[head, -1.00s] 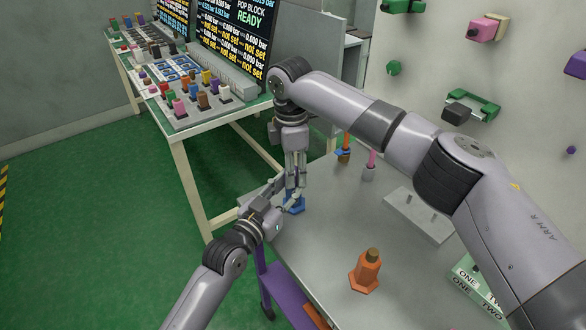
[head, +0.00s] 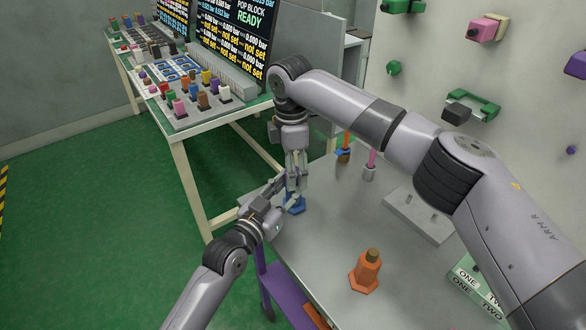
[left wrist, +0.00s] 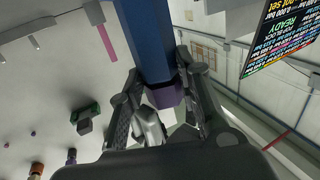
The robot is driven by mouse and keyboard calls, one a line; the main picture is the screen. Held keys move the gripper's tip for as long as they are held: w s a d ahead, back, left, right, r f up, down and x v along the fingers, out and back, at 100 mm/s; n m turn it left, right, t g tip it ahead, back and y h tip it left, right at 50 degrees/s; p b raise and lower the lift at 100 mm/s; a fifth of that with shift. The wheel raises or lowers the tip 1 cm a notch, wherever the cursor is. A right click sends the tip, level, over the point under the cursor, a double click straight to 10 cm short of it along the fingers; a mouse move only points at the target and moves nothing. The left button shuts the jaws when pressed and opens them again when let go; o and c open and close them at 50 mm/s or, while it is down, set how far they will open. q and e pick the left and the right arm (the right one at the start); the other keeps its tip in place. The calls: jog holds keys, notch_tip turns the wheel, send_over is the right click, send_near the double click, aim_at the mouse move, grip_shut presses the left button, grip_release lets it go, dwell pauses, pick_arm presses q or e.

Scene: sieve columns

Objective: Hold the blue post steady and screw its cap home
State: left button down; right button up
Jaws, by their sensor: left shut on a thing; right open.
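The blue post stands on the grey bench, and its blue foot (head: 296,205) shows below my grippers in the head view. In the left wrist view the blue post (left wrist: 148,40) fills the upper middle, with a purple cap (left wrist: 166,96) at its end. My left gripper (left wrist: 158,78) is shut on the post, one finger on each side; in the head view it reaches in from the left, low beside the post. My right gripper (head: 296,186) points down over the post and is open. Its fingers hide most of the post and cap in the head view.
An orange post with a brown top (head: 366,272) stands at the front of the bench. A grey plate with pegs (head: 418,216) and a pink post (head: 370,166) are farther right. A green box marked ONE, TWO (head: 478,283) is at the right edge. The bench's left edge is close to the post.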

notch_tip(320, 180, up, 4)
jog(key=shift+r, duration=0.2)
jog(key=o, duration=0.5)
jog(key=shift+f, duration=0.1)
jog(key=shift+o, duration=0.2)
notch_tip(320, 180, up, 12)
jog(key=shift+a, duration=0.2)
dwell(0.3)
